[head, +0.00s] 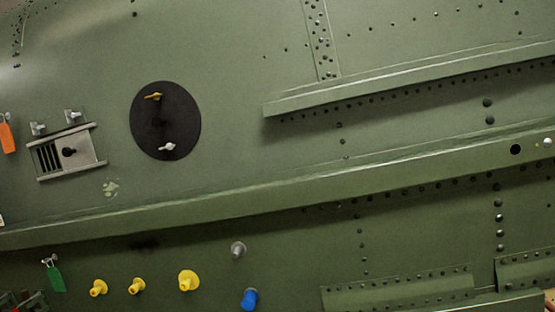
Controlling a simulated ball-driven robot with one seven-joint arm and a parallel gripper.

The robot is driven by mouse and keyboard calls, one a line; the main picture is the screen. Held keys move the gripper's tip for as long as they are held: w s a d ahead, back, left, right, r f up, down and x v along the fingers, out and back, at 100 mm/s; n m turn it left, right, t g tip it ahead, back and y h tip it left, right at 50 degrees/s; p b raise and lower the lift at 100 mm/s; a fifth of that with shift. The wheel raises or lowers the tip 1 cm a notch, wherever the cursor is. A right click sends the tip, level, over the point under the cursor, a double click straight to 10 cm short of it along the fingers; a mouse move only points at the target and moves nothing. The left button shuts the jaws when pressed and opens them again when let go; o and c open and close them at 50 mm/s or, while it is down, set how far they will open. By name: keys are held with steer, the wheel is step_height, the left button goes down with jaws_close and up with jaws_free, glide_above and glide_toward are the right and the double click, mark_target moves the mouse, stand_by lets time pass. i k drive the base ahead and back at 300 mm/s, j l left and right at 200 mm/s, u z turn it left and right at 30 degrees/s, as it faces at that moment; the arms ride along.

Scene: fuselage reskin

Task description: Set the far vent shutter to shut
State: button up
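A vent shutter (84,150) is on the green fuselage skin at the left of the head view. It has a pale metal frame with an upper and a lower rail, tilted slightly in the picture. Dark slots show at its left end. A plain plate with a black knob (69,152) covers the right part, so the vent stands at least partly open. Only one shutter is in view, and I cannot tell whether it is the far one. My gripper is not in view.
A black round disc (165,121) with two small latches is right of the shutter. Two metal fasteners (72,116) stick out just above it. An orange tag (7,136) hangs left. A long rib (270,195) runs below; yellow plugs (188,281) and a blue plug (249,299) protrude beneath.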

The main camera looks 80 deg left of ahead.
mark_target(76, 150)
steer(key=u, duration=3.15)
